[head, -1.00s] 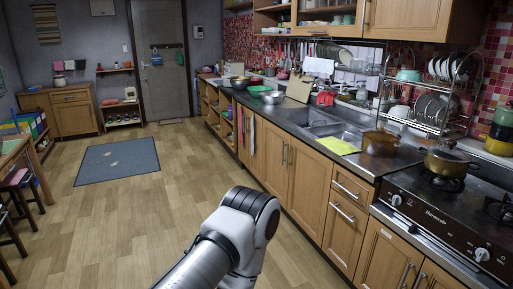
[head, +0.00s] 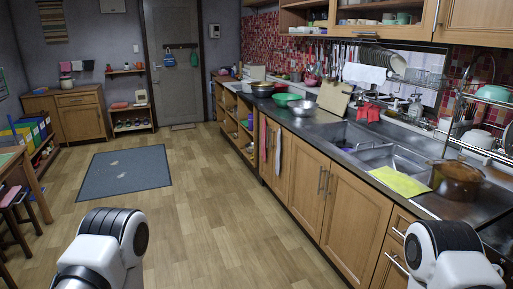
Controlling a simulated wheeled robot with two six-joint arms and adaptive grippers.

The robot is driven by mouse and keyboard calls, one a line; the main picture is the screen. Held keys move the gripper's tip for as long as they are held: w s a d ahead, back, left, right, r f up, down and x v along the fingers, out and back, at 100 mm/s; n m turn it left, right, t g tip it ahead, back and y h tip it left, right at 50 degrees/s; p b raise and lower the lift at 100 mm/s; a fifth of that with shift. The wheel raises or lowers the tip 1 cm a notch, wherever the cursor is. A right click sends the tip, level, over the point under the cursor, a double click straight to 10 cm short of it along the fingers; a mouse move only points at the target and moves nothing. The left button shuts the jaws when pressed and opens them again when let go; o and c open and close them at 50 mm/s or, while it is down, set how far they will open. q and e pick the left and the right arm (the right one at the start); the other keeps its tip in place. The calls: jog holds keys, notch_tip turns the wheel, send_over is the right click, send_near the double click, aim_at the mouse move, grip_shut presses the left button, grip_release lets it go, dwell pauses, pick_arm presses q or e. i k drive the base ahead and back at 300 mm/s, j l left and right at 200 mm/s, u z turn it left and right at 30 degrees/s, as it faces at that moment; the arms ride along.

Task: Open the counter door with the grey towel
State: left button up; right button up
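A pale grey towel (head: 278,153) hangs over the front of a wooden counter door (head: 287,178), in the row under the counter. A pinkish-purple towel (head: 264,139) hangs just left of it. The door looks shut. Two white and black links of my arms show at the bottom left and bottom right of the head view. Neither gripper is in view, and nothing of mine touches the towels or the door.
Open shelves (head: 236,122) stand beyond the towels. Nearer wooden doors with metal handles (head: 325,182) line the counter. The wooden floor (head: 215,215) before them is clear, with a grey mat (head: 124,172) to the left. A pot (head: 456,180) stands on the counter.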

aim_at(283, 137)
jog(key=i+j+u, duration=0.25)
jog(key=i, duration=0.55)
jog(key=i+u, duration=0.25)
jog(key=i, duration=0.55)
jog(key=i+z, duration=0.2)
jog(key=i, duration=0.3)
jog(key=i+j+z, duration=0.15)
jog(key=i, duration=0.4)
jog(key=i+j+z, duration=0.2)
jog(key=i, duration=0.3)
jog(key=i+j+z, duration=0.15)
jog(key=i+j, duration=0.15)
jog(key=i, duration=0.15)
jog(key=i+j+z, duration=0.7)
jog(key=z, duration=0.15)
jog(key=i+j+z, duration=0.4)
jog(key=j, duration=0.15)
jog(key=k+l, duration=0.05)
jog(key=k, duration=0.05)
